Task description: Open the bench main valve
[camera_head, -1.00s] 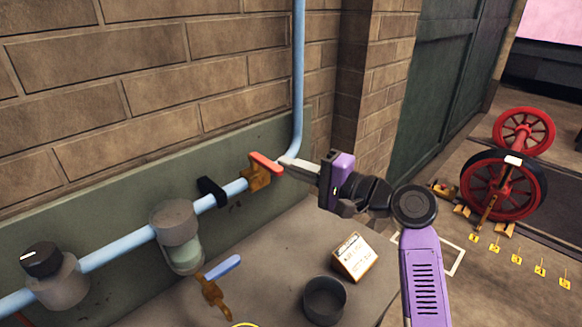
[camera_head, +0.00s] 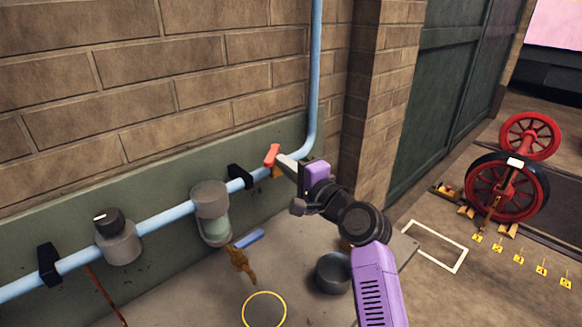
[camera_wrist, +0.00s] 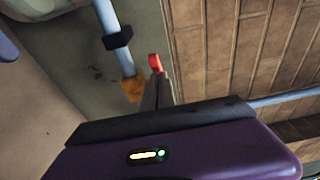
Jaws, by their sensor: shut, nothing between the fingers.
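The main valve on the light blue pipe has a brass body (camera_head: 277,173) and a red lever (camera_head: 271,155). My gripper (camera_head: 282,158) is shut, with its fingertips against or very near the lever's right side. Nothing shows between the fingers. The arm hides part of the brass body. In the wrist view the red lever (camera_wrist: 155,62) shows just beyond the fingertips (camera_wrist: 157,78), with the brass body (camera_wrist: 132,88) beside them. The lever's end looks turned across the pipe; its exact angle is hard to tell.
Along the pipe sit a clear-bowled filter (camera_head: 212,213), a black-knobbed regulator (camera_head: 117,238) and black clamps (camera_head: 240,177). A brass valve with a blue lever (camera_head: 249,239) and a dark cup (camera_head: 333,273) are on the bench. A brick wall (camera_head: 210,75) rises behind.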

